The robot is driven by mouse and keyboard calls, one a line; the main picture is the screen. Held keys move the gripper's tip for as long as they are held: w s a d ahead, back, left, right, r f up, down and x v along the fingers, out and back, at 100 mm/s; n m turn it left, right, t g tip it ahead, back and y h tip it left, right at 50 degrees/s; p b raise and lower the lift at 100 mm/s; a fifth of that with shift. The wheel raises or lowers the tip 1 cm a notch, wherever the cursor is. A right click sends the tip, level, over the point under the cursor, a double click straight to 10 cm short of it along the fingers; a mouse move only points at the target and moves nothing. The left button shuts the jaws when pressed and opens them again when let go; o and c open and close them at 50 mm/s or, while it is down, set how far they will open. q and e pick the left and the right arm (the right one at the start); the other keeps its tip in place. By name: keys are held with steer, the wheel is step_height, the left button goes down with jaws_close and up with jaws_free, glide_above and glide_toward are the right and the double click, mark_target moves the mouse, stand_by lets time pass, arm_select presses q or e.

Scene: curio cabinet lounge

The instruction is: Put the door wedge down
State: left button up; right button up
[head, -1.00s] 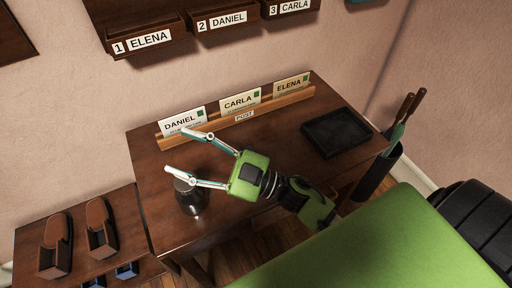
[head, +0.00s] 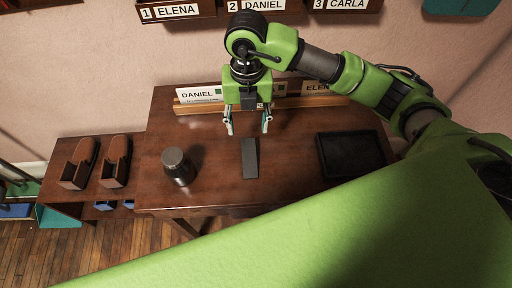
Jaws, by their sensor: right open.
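A dark grey door wedge (head: 250,160), long and flat from this view, lies on the wooden table (head: 215,180) near its middle. My right gripper (head: 248,127) points down just behind the wedge's far end in the picture, with its two fingers apart and nothing between them. I cannot tell its exact height over the table. My left gripper is not in view.
A dark cylindrical container (head: 178,168) stands left of the wedge, and a black tray (head: 350,153) lies to the right. A wooden post rack (head: 196,108) with name cards is behind, partly hidden by my arm. Slippers (head: 115,160) sit on a low shelf at left.

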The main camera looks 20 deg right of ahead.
steer(key=p, duration=0.1)
glide_above(249, 152)
steer(key=f, duration=0.7)
steer(key=shift+w+d+f, duration=0.15)
steer(key=shift+w+f, duration=0.05)
steer(key=f, duration=0.1)
steer(key=f+p, duration=0.1)
steer(key=f, duration=0.1)
steer(key=f+p, duration=0.1)
steer(key=f, duration=0.1)
steer(key=shift+s+f, duration=0.2)
steer(key=shift+s, duration=0.05)
steer(key=shift+f, duration=0.35)
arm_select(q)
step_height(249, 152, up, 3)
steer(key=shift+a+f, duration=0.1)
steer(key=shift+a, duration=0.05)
arm_select(e)
steer(key=c, duration=1.3)
steer(key=shift+w+r, duration=0.1)
